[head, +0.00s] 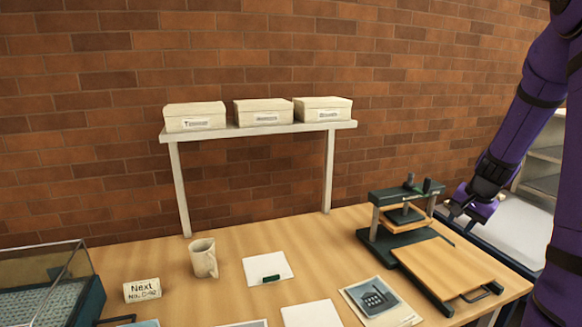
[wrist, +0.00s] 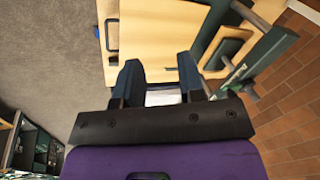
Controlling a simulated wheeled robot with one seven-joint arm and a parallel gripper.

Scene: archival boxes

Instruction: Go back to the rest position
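My gripper (head: 468,208) is at the right in the head view, in the air beside the press (head: 410,215) at the table's right end. In the wrist view my gripper (wrist: 162,80) has its two dark fingers apart, with nothing visibly gripped. A small pale patch shows between the fingers, and I cannot tell what it is. The purple arm runs down the right side of the head view.
The wooden table (head: 225,275) holds a mug (head: 203,258), a sign (head: 142,291), a white card with a green item (head: 268,269) and a photo print (head: 378,300). Three boxes (head: 263,112) stand on a shelf (head: 245,130). A glass case (head: 45,280) is at left.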

